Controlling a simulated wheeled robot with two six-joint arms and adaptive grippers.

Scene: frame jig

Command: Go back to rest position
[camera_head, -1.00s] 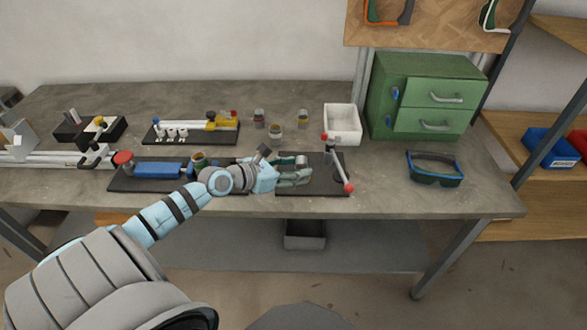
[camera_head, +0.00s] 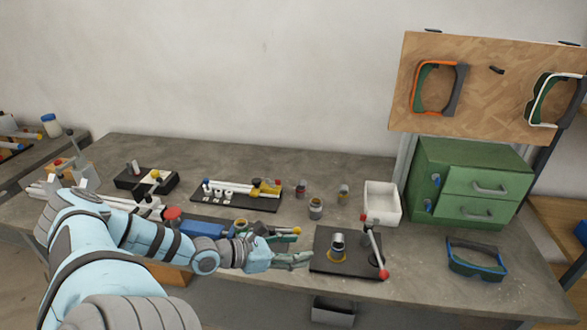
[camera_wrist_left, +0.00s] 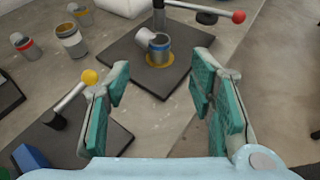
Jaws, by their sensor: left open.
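My left gripper (camera_head: 295,259) is open and empty. In the head view it is just left of a black plate (camera_head: 325,266) with a red-knobbed lever (camera_head: 374,246). A grey metal cylinder (camera_head: 338,243) stands on a yellow ring on that plate; its top piece looks tilted in the left wrist view (camera_wrist_left: 158,43). In the left wrist view the gripper's green-padded fingers (camera_wrist_left: 160,75) are spread wide, with the plate beyond their tips and nothing between them. My right gripper is not in view.
A yellow-knobbed lever (camera_wrist_left: 72,96) stands close by the left finger. A white bin (camera_head: 381,204), green drawer cabinet (camera_head: 470,185) and goggles (camera_head: 476,258) are to the right. Small cans (camera_head: 316,208) and a rack (camera_head: 237,194) stand behind. Bare tabletop lies along the back.

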